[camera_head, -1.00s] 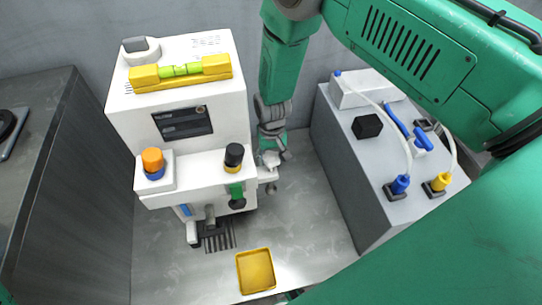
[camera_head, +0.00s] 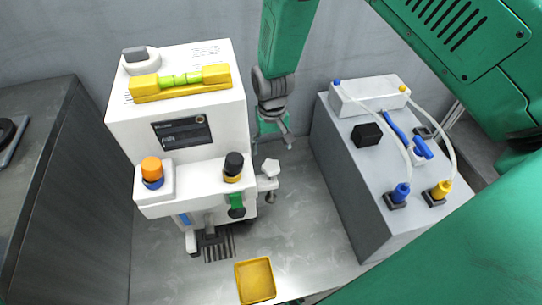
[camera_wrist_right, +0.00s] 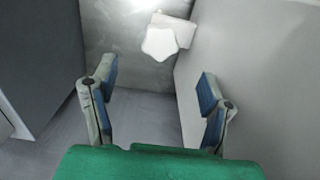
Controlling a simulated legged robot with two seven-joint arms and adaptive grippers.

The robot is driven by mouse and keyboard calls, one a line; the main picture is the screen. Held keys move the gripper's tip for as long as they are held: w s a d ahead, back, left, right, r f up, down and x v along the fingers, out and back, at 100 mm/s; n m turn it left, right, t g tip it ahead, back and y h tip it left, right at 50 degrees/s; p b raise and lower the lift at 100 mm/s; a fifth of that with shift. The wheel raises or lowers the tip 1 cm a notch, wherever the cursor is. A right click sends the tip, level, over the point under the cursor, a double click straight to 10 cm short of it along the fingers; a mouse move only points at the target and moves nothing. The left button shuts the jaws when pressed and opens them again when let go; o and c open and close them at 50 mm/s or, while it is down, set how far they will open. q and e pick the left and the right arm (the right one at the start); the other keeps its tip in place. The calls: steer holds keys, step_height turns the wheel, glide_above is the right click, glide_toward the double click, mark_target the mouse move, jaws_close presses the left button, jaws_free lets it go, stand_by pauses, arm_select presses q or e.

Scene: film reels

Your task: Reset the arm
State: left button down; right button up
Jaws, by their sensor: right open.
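My right arm comes down from the top of the head view. Its gripper (camera_head: 273,140) is open and empty, just right of the white machine (camera_head: 228,110). A white star-shaped knob (camera_head: 270,169) sticks out of the machine's right side, below the gripper in the picture and apart from it. In the right wrist view the two blue-padded fingers of the open gripper (camera_wrist_right: 158,78) are spread wide with nothing between them. The knob (camera_wrist_right: 160,44) shows beyond them. My left gripper is not in view.
A grey box (camera_head: 345,165) with blue and yellow plugs and white tubes stands to the right. A yellow tray (camera_head: 255,281) lies on the metal table in front. A yellow level (camera_head: 180,83) lies on the machine. Bare table lies between machine and box.

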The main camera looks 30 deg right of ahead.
step_height(320, 180, up, 2)
steer(key=shift+r, duration=0.2)
stand_by(0.4)
steer(key=s+d+f+n, duration=0.1)
steer(key=s+d+f, duration=0.1)
steer(key=s+f, duration=0.3)
steer(key=s+d+f, duration=0.1)
steer(key=s+f, duration=0.2)
steer(key=s, duration=0.4)
steer(key=s+n, duration=0.2)
steer(key=s, duration=1.4)
steer(key=shift+s+d+n+t, duration=0.2)
steer(key=shift+d+n+t, duration=0.1)
steer(key=shift+d, duration=0.05)
steer(key=shift+w+f, duration=0.1)
steer(key=shift+f, duration=0.05)
stand_by(0.9)
